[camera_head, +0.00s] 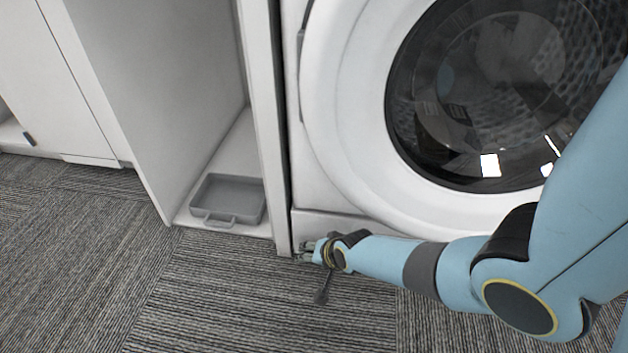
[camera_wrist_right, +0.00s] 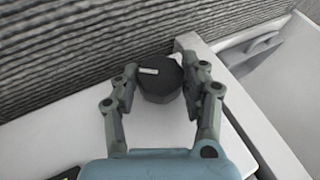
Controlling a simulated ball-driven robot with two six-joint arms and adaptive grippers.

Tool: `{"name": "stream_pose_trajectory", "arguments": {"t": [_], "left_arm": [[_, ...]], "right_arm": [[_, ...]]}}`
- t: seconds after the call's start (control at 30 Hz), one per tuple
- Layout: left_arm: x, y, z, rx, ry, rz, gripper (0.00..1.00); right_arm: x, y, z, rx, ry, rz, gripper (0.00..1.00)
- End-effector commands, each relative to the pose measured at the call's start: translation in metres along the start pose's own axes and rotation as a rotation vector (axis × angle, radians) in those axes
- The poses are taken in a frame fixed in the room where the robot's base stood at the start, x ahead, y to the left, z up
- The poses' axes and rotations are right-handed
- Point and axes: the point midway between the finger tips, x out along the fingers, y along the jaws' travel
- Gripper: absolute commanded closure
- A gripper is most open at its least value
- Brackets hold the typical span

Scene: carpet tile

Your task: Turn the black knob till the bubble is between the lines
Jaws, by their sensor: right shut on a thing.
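The black knob (camera_wrist_right: 158,78) shows in the right wrist view, a dark round piece with a short white mark on its face. My right gripper (camera_wrist_right: 164,84) has its two fingers on either side of the knob and is shut on it. In the head view my right gripper (camera_head: 305,252) is low at the bottom left corner of the washing machine (camera_head: 330,150), near the carpet, and the knob cannot be made out there. No bubble or lines show in either view. My left gripper is not in view.
A white cabinet panel (camera_head: 265,120) stands close to the left of the right gripper. A grey handled tray (camera_head: 228,220) sits in the open cabinet bay. The carpet (camera_head: 220,310) in front is clear. The machine's round glass door (camera_head: 500,100) is above my right forearm.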

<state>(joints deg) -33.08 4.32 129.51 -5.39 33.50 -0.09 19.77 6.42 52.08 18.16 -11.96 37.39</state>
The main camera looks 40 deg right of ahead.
Motion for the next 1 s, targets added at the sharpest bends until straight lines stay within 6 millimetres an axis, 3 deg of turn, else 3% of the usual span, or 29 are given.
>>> {"name": "stream_pose_trajectory", "arguments": {"t": [0.37, 0.4, 0.53, 0.83, 1.0], "left_arm": [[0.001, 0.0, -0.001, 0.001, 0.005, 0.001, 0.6], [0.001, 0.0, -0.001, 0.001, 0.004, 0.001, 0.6], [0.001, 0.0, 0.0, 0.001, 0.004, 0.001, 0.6], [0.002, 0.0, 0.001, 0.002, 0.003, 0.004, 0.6], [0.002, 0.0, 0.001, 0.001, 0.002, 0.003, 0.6]], "right_arm": [[0.0, -0.002, 0.001, 0.002, -0.001, -0.005, 0.88], [0.0, -0.002, 0.001, 0.002, -0.001, -0.004, 0.51], [0.0, -0.002, 0.001, 0.002, -0.001, -0.004, 0.34], [-0.001, 0.0, 0.001, 0.0, -0.001, -0.002, 0.33], [-0.011, 0.001, 0.001, -0.001, -0.002, -0.003, 0.33]]}}
